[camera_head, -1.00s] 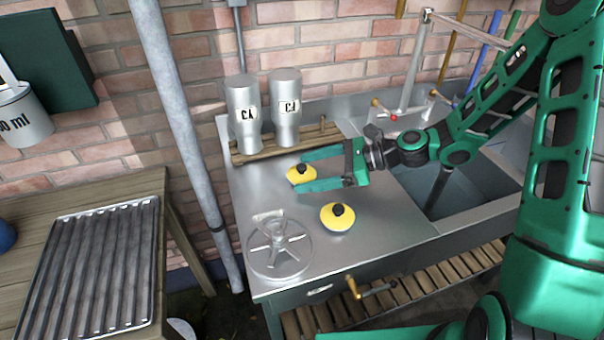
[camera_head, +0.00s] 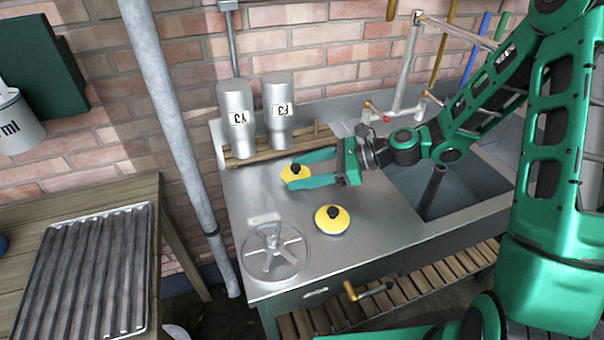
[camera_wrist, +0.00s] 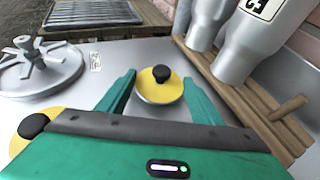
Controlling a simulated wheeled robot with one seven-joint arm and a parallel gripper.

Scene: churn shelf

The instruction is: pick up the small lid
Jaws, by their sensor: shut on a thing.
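Two yellow lids with black knobs are at the steel counter. The small lid (camera_head: 294,174) is at the back, near the wooden rack; it also shows in the wrist view (camera_wrist: 158,92). My gripper (camera_head: 292,172) reaches in from the right with one green finger on each side of this lid. In the wrist view the fingers (camera_wrist: 160,82) flank its rim, and I am shut on it. The lid looks level, at or close to the counter surface; I cannot tell whether it touches. The other yellow lid (camera_head: 331,222), slightly larger-looking, lies nearer the front, partly hidden in the wrist view (camera_wrist: 20,145).
Two metal canisters (camera_head: 237,125) stand on a wooden rack (camera_head: 245,160) behind the lid. A spoked metal wheel-like part (camera_head: 273,252) lies at the counter's front left. A sink (camera_head: 460,185) is on the right. A grey pipe (camera_head: 170,120) rises at the left.

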